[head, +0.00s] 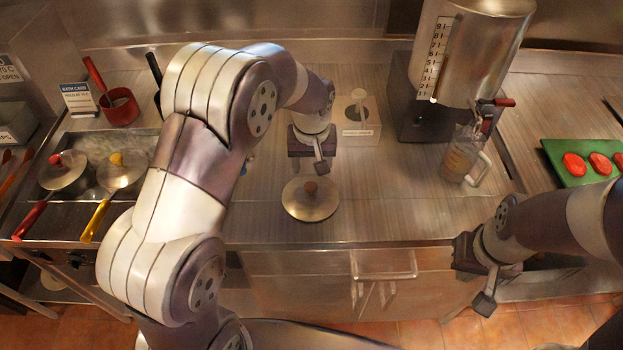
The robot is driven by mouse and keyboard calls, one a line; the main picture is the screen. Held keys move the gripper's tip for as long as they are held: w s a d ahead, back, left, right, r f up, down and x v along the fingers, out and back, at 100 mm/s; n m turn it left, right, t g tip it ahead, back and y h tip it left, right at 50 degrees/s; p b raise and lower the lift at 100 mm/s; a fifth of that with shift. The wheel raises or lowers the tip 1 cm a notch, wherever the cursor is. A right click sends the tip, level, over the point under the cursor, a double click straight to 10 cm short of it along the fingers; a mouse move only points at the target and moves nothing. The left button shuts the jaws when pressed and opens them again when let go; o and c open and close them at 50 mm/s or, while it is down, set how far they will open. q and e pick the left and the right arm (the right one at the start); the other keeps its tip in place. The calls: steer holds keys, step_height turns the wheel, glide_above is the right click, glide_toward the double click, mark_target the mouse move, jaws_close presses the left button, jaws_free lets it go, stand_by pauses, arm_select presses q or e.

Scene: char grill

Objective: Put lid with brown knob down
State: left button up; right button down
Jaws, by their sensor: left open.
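The lid with the brown knob (311,201) lies flat on the steel counter in the middle of the head view, its round brown knob facing up. My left gripper (322,168) is just behind and above the lid's knob, open and apart from it as far as I can see. My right gripper (474,284) hangs in front of the counter's front edge at the right, empty. Its fingers look spread apart.
Pans with a red-knobbed lid (63,168) and a yellow-knobbed lid (121,169) stand at the left. A white box (357,118), a jug (459,160) and a dispenser (466,50) stand behind and right. A green board (575,160) holds red slices. Counter around the lid is clear.

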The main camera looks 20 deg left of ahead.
arm_select(q)
steer(key=s+a+r+m, duration=0.1)
steer(key=s+a, duration=0.1)
steer(key=s, duration=0.7)
steer(key=s+a+m, duration=0.2)
steer(key=s, duration=0.6)
steer(key=shift+s+r, duration=0.35)
steer(key=shift+s, duration=0.05)
